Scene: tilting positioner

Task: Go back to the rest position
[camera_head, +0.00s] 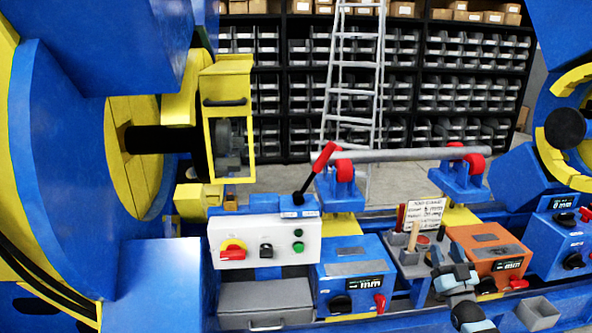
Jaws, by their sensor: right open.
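My right gripper (453,268) shows in the head view at the lower right, with pale blue-grey and black fingers. Its wrist comes up from the bottom edge. It is open, and I see nothing between its fingers. It appears in front of the orange box (487,241) and the grey tool holder (413,269), overlapping them in the picture. I cannot tell how far it is from them. My left gripper is not in view.
A white control panel (302,245) with a red switch stands left of centre. A pipe (405,154) lies on red rollers behind. Large blue-yellow positioner discs (70,170) stand at both sides.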

